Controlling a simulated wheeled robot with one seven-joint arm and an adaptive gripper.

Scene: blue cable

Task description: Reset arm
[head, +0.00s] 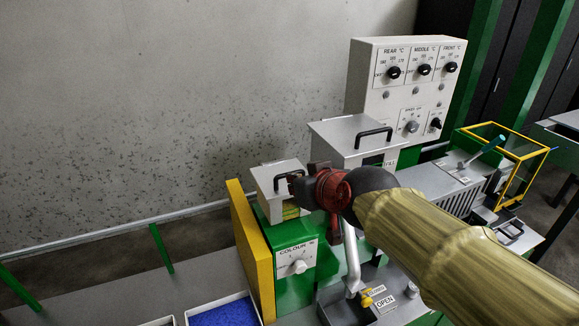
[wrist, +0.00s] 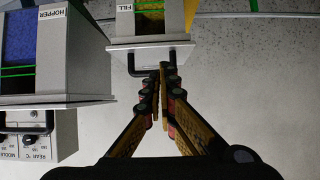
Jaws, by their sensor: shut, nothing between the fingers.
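My gripper (wrist: 163,88) is shut and empty in the wrist view, its fingertips together close to the black handle on the lid of the FILL box (wrist: 149,54). I cannot tell whether they touch the handle. In the head view my arm comes in from the right, and the red and black gripper (head: 309,188) is beside the small grey lidded box (head: 268,190) above the green COLOUR unit (head: 291,262). The arm hides part of the machine behind it.
A larger lidded hopper (head: 343,136) stands behind, with a control panel (head: 410,85) of dials. A yellow plate (head: 248,248) edges the COLOUR unit. A lever (head: 352,260) stands near the OPEN label. A yellow-framed guard (head: 508,165) is at right. The wall side at left is clear.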

